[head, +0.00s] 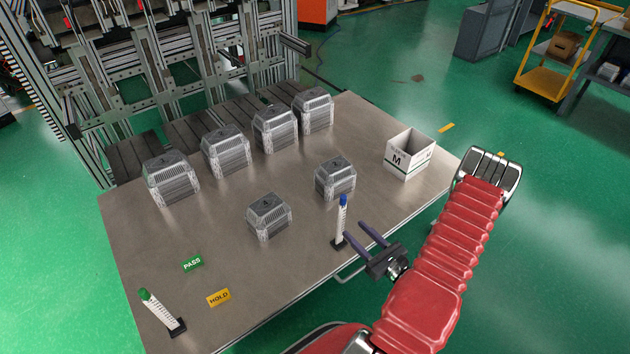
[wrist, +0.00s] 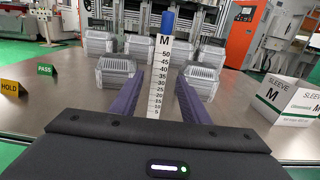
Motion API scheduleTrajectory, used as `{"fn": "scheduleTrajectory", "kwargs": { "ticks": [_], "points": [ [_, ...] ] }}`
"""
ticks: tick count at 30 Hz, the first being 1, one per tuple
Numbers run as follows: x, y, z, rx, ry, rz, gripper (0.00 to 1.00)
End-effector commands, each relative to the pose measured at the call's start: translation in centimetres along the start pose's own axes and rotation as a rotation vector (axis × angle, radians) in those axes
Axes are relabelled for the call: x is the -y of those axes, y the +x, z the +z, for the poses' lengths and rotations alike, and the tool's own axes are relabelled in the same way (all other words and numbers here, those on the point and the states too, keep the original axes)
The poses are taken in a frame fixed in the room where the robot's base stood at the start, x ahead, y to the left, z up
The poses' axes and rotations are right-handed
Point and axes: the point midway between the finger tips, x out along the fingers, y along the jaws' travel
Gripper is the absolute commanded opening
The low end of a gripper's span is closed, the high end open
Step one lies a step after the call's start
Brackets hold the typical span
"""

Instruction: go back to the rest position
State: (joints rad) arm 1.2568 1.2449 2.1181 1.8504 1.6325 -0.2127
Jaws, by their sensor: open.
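My gripper (head: 368,239) is open at the table's front edge, right of centre. Its two purple fingers also show in the wrist view (wrist: 160,98), spread apart with nothing held between them. A white scale post with a blue top (head: 341,218) stands upright on the table by the fingertips. In the wrist view the blue-topped post (wrist: 160,75) shows between the fingers, marked M with numbers. I cannot tell how far beyond the fingertips it stands. My red arm reaches in from the lower right.
Several clear-lidded ribbed boxes (head: 226,152) stand on the metal table (head: 150,250). A white sleeve box marked M (head: 409,155) is at the right. A green PASS sign (head: 193,263), a yellow HOLD sign (head: 219,297) and a green-topped post (head: 161,311) are front left.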

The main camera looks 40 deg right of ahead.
Motion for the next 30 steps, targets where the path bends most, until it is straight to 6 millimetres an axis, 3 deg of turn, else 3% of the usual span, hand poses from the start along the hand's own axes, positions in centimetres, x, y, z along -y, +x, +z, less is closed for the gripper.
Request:
{"fn": "scheduleTrajectory", "kwargs": {
  "ticks": [10, 18, 30],
  "points": [
    [-0.7, 0.0, -0.7, -0.027, 0.02, 0.029, 0.42],
    [-6.8, -1.0, -1.6, -0.094, 0.069, 0.245, 0.42],
    [-14.2, -3.0, 2.8, -0.186, -0.077, 0.68, 0.42]
  ]
}}
